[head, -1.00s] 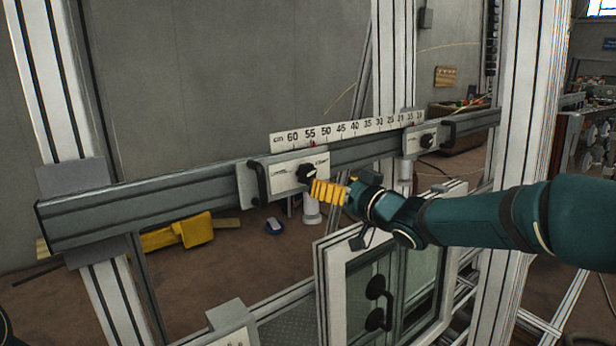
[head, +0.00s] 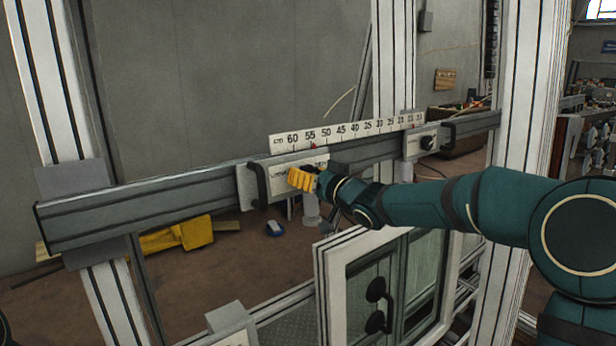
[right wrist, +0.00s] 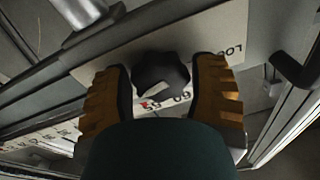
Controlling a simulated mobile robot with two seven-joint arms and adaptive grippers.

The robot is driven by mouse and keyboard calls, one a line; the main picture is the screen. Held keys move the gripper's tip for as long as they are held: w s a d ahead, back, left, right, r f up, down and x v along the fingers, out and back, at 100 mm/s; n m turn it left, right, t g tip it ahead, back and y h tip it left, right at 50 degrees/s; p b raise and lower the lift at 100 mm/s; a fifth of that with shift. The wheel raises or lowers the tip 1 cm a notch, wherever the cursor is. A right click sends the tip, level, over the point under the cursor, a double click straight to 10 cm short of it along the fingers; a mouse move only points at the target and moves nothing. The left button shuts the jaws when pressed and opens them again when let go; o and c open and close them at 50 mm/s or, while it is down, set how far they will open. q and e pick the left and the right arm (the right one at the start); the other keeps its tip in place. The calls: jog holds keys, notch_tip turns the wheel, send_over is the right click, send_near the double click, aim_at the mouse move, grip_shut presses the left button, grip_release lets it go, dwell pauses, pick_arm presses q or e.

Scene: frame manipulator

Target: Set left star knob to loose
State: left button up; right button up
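The left star knob (right wrist: 163,75) is black with a pale pointer mark and sits on a white label plate (right wrist: 222,28); part of a word starting "LO" shows there. In the head view my right gripper hides this knob, and the plate (head: 283,185) shows around the yellow fingers. My right gripper (head: 300,180) is at the plate. In the right wrist view its fingers (right wrist: 162,90) stand apart on either side of the knob, with gaps visible between the knob and the fingers. My left gripper is not in view.
A numbered scale (head: 345,130) runs along the grey rail (head: 140,210). A second black knob (head: 427,142) is on the right-hand plate. A black handle (head: 258,184) stands just left of the gripper. A framed window panel (head: 333,285) is below my arm.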

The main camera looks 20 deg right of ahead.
jog(key=c, duration=0.5)
